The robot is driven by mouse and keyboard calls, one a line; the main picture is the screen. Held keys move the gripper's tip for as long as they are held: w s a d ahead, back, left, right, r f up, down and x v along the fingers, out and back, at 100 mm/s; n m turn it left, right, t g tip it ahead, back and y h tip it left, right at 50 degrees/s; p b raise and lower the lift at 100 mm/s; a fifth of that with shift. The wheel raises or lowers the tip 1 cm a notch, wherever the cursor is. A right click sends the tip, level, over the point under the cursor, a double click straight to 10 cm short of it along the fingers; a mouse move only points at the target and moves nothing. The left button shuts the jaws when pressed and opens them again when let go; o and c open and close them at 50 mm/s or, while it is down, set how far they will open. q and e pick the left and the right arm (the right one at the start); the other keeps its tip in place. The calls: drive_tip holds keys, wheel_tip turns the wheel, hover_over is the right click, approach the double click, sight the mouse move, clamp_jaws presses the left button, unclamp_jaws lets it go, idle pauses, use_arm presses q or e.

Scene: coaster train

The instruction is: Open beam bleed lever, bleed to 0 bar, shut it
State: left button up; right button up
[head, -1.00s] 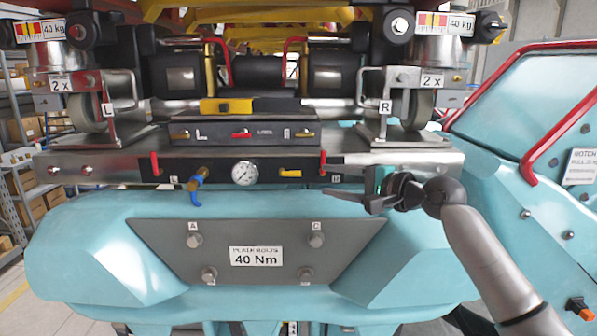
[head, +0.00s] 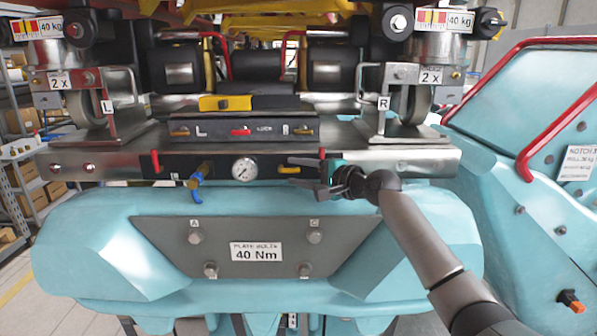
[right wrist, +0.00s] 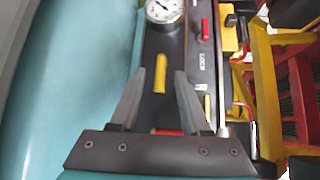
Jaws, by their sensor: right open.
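A yellow lever (head: 289,169) lies level on the dark front panel of the steel beam (head: 400,158), just right of the round pressure gauge (head: 244,169). The gauge needle is too small to read. My right gripper (head: 304,176) is open and empty at the right end of the yellow lever. In the right wrist view the yellow lever (right wrist: 160,74) shows between the two spread finger tips, with the gauge (right wrist: 164,10) beyond. I cannot tell whether the fingers touch it. My left gripper is out of view.
A blue-handled brass valve (head: 196,180) sits left of the gauge. Red levers stand upright at the panel's left (head: 155,161) and right ends. A box with small levers (head: 240,130) is above. The teal body (head: 120,245) bulges below the beam.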

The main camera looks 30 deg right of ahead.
drive_tip(key=shift+c, duration=0.3)
clamp_jaws()
